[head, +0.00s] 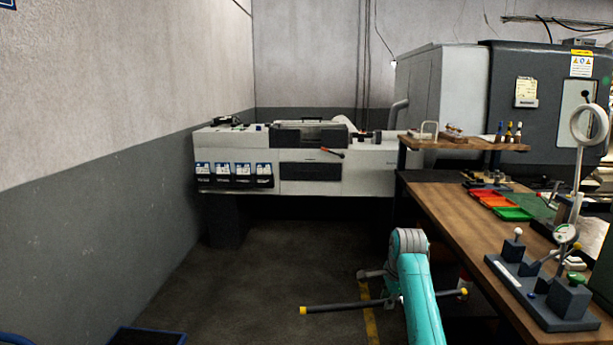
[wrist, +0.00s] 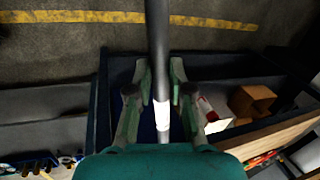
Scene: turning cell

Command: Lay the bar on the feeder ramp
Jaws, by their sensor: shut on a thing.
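A dark bar with yellow ends (head: 340,307) lies level across the front of my teal arm in the head view, above the floor. In the wrist view the bar (wrist: 157,35) runs up the picture between the fingers, with a white band on it. The long white feeder (head: 350,182) stands at the back wall, apart from the bar. A dark sloped recess (head: 310,134) shows on its top; I cannot tell for certain that this is the ramp.
A wooden bench (head: 450,220) with trays and gauges runs along the right, close to the bar's right end. A dark grey machine (head: 508,110) stands behind it. The floor (head: 280,260) before the feeder is clear. A blue-edged dark bin (head: 145,337) is at lower left.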

